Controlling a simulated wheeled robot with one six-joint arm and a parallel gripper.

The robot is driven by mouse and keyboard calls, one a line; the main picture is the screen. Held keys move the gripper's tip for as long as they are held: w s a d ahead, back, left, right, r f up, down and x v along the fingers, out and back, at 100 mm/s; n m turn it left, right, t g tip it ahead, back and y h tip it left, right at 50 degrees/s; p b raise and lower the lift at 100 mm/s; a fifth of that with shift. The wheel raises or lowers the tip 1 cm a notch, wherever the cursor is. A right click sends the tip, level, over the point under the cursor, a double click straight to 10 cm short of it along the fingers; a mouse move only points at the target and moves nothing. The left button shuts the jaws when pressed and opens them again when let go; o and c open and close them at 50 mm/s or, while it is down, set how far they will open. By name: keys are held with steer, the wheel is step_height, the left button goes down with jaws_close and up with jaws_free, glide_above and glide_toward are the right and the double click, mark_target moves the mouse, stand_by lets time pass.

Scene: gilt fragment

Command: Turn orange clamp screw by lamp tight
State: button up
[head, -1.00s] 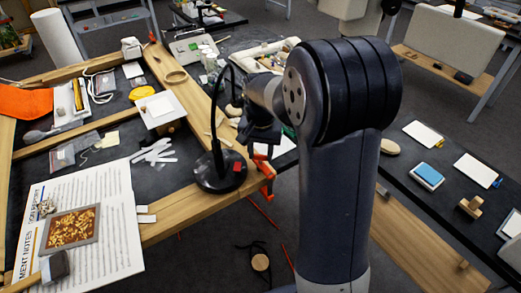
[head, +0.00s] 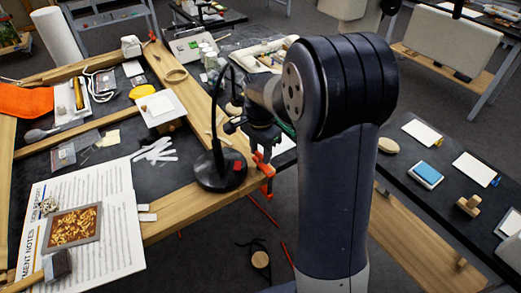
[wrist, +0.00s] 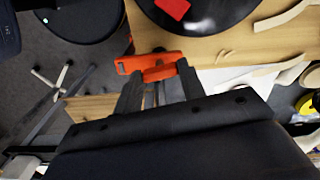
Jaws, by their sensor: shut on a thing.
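The orange clamp (head: 267,187) is fixed at the edge of the wooden frame, just right of the black round lamp base (head: 208,172). In the wrist view the orange clamp (wrist: 132,65) lies across the tips of my gripper (wrist: 159,77). The lamp base (wrist: 215,8) shows above it, with a red patch. My gripper, seen from above the clamp in the head view (head: 262,148), is shut on the clamp screw. The fingers stand apart with the orange part between them. Most of the screw is hidden by the fingers, and its tightness cannot be told.
The lamp's thin curved neck (head: 215,105) rises close to the left of my gripper. A wooden frame (head: 185,212) edges the dark table. White strips (head: 155,150) and a printed sheet (head: 115,220) lie to the left. Open floor lies in front of the clamp.

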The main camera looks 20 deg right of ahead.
mark_target(260, 154)
stand_by(0.4)
steer(key=o, duration=1)
step_height(260, 154, up, 11)
steer(key=shift+f, duration=0.2)
step_height(260, 154, down, 11)
steer(key=shift+r, duration=0.2)
steer(key=shift+n, duration=0.3)
stand_by(0.3)
